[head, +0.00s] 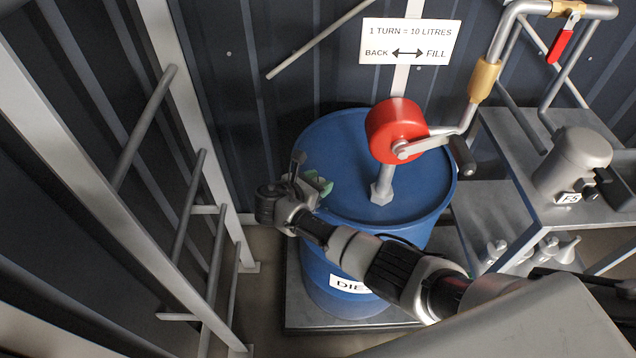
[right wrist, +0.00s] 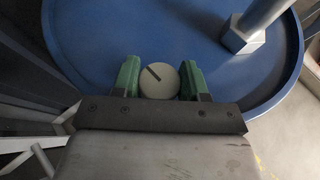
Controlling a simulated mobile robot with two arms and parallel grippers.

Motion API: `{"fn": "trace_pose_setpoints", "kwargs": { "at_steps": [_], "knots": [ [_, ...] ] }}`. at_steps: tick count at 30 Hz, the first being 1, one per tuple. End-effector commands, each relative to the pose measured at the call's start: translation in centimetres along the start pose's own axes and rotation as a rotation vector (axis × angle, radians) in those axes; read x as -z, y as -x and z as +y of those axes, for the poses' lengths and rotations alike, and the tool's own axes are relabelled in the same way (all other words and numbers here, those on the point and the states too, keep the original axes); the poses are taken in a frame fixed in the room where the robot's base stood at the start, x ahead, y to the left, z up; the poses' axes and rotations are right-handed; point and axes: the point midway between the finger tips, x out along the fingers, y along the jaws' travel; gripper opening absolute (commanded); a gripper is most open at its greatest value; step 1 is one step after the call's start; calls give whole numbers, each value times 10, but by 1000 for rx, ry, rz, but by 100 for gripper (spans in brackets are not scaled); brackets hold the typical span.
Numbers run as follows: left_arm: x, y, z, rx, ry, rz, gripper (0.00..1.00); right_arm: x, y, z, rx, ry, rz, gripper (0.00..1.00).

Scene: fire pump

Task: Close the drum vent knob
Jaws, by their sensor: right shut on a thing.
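The drum vent knob (right wrist: 159,81) is a round grey disc with a dark slot line slanting across its face, seen in the right wrist view on the blue drum's top. My right gripper (right wrist: 159,80) has its green fingers on either side of the knob and is shut on it. In the head view my right gripper (head: 312,185) is at the left part of the blue drum's lid (head: 345,140), and its hand hides the knob there. The slot's line points from upper left to lower right. My left gripper is not in view.
A red hand pump (head: 396,130) with a crank stands on the drum. A sign (head: 410,41) reads "1 TURN = 10 LITRES". A grey ladder-like frame (head: 150,120) stands left. A metal stand (head: 545,180) with a grey motor-like unit (head: 573,160) is right. A red-handled valve (head: 565,38) is upper right.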

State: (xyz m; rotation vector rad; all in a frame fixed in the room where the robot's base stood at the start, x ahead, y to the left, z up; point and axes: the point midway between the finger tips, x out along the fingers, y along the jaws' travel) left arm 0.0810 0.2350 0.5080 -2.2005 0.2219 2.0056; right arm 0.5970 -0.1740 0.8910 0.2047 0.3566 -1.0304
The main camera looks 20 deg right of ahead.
Motion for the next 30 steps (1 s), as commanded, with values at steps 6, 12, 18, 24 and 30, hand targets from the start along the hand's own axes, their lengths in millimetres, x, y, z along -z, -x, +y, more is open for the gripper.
{"fn": "trace_pose_setpoints", "kwargs": {
  "at_steps": [6, 12, 18, 24, 30],
  "knots": [
    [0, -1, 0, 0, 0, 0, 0, 0, -1, 0, 32, -13, -1, 20],
    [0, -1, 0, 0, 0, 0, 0, -1, -1, 0, 36, -15, -1, 20],
    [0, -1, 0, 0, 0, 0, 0, -1, -1, 0, 35, -15, -1, 45],
    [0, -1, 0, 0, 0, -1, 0, -1, -1, 0, 34, -15, -1, 69],
    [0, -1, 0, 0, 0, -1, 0, 0, 0, 0, 33, -14, -1, 69]
  ]
}}
